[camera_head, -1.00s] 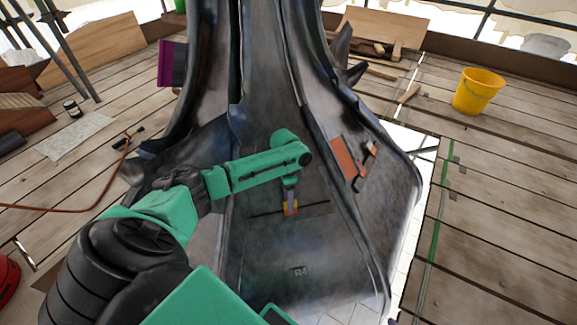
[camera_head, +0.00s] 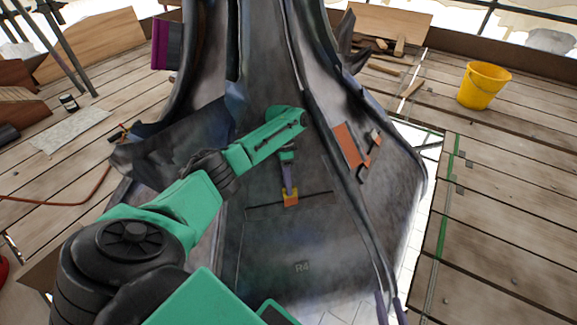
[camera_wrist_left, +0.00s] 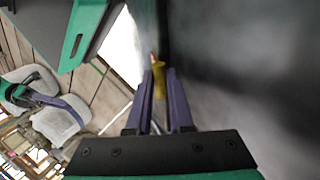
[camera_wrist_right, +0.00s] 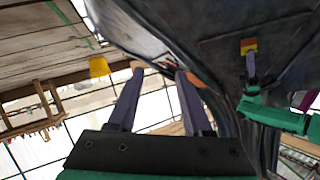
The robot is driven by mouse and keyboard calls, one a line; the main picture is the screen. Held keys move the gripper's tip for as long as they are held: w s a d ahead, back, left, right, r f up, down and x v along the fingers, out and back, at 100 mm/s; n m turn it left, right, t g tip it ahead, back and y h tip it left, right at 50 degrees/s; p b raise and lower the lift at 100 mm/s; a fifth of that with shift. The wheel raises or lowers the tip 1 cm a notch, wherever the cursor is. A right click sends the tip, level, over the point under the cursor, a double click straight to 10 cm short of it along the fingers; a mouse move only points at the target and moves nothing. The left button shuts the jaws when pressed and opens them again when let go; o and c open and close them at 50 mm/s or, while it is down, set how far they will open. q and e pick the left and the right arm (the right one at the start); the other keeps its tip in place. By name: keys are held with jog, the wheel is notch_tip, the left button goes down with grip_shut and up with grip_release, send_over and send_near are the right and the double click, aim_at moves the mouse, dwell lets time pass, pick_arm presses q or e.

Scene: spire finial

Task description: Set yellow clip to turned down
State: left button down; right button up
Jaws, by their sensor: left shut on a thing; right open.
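The yellow clip (camera_head: 290,194) sits on the dark spire panel (camera_head: 285,240), at a thin seam above the "R4" mark. An orange part shows at its lower end. My left gripper (camera_head: 289,189) reaches it from above and is shut on it. In the left wrist view the clip (camera_wrist_left: 159,82) is between the fingertips, with an orange tip beyond. The right wrist view also shows the clip (camera_wrist_right: 249,46) with the left fingers on it. My right gripper (camera_wrist_right: 157,70) is open and empty, apart from the clip; its fingertips show at the bottom right of the head view (camera_head: 390,305).
An orange plate (camera_head: 350,145) and a small dark and orange fitting (camera_head: 375,140) are on the spire's right face. Raised ribs edge the panel. A yellow bucket (camera_head: 484,85) stands on the plank floor at right. A purple piece (camera_head: 166,45) juts out at upper left.

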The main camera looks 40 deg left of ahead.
pick_arm(q)
jog(key=b, duration=0.1)
jog(key=f+h+b, duration=0.1)
jog(key=b, duration=0.1)
jog(key=shift+w+a, duration=0.2)
jog(key=shift+r+g, duration=0.3)
jog(key=shift+g, duration=0.1)
pick_arm(e)
jog(key=w+t, duration=0.1)
jog(key=w+r+t, duration=0.1)
jog(key=w, duration=0.1)
jog(key=w+r+t, duration=0.1)
jog(key=w, duration=0.1)
jog(key=shift+w+d+t, duration=0.15)
jog(key=shift+t, duration=0.15)
pick_arm(q)
jog(key=c, duration=0.8)
grip_release()
